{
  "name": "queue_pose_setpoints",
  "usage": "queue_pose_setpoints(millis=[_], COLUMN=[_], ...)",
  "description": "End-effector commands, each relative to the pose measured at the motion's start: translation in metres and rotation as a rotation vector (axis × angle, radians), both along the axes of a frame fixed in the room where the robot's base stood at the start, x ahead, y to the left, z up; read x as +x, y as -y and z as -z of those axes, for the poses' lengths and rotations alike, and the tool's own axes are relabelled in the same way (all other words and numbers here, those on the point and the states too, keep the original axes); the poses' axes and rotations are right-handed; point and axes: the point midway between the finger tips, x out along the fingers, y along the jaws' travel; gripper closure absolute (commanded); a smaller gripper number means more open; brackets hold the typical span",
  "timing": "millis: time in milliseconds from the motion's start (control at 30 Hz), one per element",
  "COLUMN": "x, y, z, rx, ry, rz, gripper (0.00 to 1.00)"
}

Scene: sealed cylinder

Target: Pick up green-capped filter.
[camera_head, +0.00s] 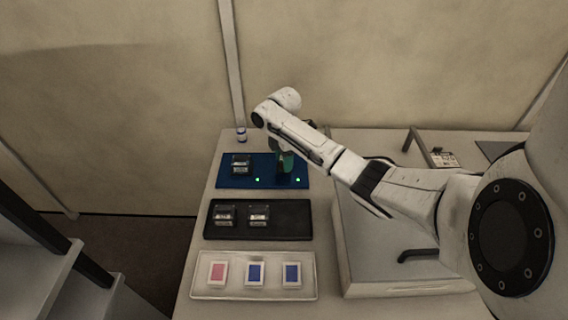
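A green cylindrical thing (286,162), which may be the green-capped filter, stands at the right part of the blue tray (222,180). My gripper (283,152) points down right over it. The arm's wrist and forearm cover most of the fingers, so I cannot tell whether they are open or shut, or whether they touch the green thing. The green thing's lower end meets the tray's surface in the picture, but its base is too small to make out clearly.
On the blue tray are a clear-and-dark block (241,163) and two green lights. A black tray (290,220) holds two similar blocks. A white tray (310,262) holds one pink and two blue cards. A small white-blue jar (241,134) stands behind. A raised panel with a black handle (418,255) lies right.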

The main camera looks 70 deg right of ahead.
Motion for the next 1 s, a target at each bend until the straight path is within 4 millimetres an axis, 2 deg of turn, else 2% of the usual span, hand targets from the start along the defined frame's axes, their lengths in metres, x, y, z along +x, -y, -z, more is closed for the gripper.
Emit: queue_pose_setpoints(millis=[67, 433, 767, 867, 1000], x=[0.000, 0.000, 0.000, 0.000, 0.001], y=[0.000, 0.000, 0.000, 0.000, 0.000], z=[0.000, 0.000, -0.002, -0.008, -0.025], rx=[0.000, 0.000, 0.000, -0.001, -0.002], ry=[0.000, 0.000, 0.000, 0.001, 0.004], rz=[0.000, 0.000, 0.000, 0.000, 0.000], gripper=[0.56, 0.91, 0.93, 0.93, 0.93])
